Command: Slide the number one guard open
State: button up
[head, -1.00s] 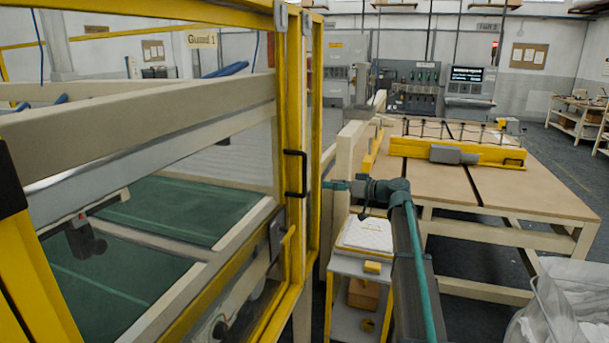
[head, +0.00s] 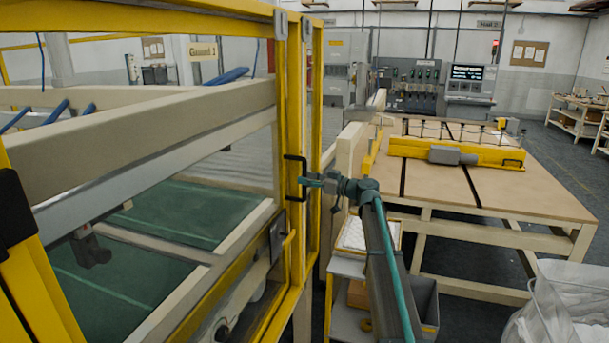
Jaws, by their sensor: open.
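My gripper (head: 307,183) is at the end of my teal and grey arm, pointing left at the handle. Its fingertips are at or very close to the handle's bar. I cannot tell whether they touch it or surround it. The gripper is open, though its small fingers are hard to make out.
A large wooden-topped table (head: 440,190) with a yellow beam (head: 455,153) stands to the right. A small cart with a white pad (head: 353,236) stands below my arm. A clear bin of white material (head: 565,305) is at the lower right. Machine beams lie behind the guard.

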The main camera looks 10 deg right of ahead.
jog(key=shift+x, duration=0.8)
jog(key=shift+c, duration=0.3)
grip_shut()
